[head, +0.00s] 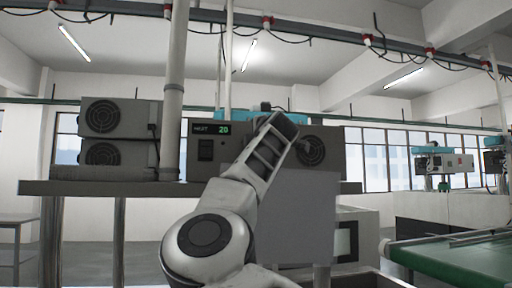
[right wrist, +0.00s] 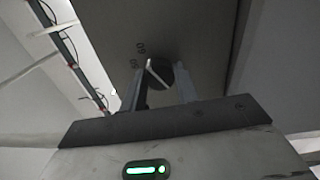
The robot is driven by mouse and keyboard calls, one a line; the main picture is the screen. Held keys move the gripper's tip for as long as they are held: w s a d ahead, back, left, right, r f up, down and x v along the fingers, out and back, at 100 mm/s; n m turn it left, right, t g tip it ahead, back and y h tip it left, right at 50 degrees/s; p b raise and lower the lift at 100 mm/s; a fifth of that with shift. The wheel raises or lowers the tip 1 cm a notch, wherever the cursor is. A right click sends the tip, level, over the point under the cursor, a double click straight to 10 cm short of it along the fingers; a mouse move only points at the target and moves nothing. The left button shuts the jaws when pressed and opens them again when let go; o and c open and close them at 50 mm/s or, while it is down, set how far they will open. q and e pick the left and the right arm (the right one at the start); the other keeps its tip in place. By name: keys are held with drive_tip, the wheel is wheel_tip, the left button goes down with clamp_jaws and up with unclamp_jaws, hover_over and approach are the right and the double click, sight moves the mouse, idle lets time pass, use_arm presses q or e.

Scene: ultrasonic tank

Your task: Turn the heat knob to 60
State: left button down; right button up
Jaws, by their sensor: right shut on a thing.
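The heat knob (right wrist: 160,70) is a dark round knob with a light edge or pointer line, on a grey panel in the right wrist view. Numbers (right wrist: 138,55) are printed beside it; they look like 60 and 80, seen tilted. My right gripper (right wrist: 164,82) is shut on the knob, one finger on each side. In the head view my right arm covers the knob and the gripper. The heat display (head: 213,129) on the grey tank unit (head: 335,170) reads 20 in green. My left gripper is not in view.
Two grey boxes with fans (head: 115,118) are stacked on the shelf (head: 100,188) at left. A pale vertical pipe (head: 174,80) stands just left of the display. A green conveyor (head: 460,258) is at lower right.

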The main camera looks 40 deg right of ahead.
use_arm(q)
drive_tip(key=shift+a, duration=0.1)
use_arm(e)
drive_tip(key=o, duration=1)
drive_tip(key=shift+c, duration=0.2)
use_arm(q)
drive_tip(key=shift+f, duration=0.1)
use_arm(e)
drive_tip(key=shift+s+a, duration=0.1)
drive_tip(key=shift+s, duration=0.15)
use_arm(q)
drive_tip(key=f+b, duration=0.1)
drive_tip(key=b, duration=0.2)
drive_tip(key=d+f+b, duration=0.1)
drive_tip(key=b, duration=0.2)
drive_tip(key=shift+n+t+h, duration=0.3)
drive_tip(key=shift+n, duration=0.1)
use_arm(e)
drive_tip(key=v, duration=1.5)
drive_tip(key=shift+s, duration=0.25)
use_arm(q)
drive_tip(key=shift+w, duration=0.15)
use_arm(e)
drive_tip(key=shift+w, duration=0.1)
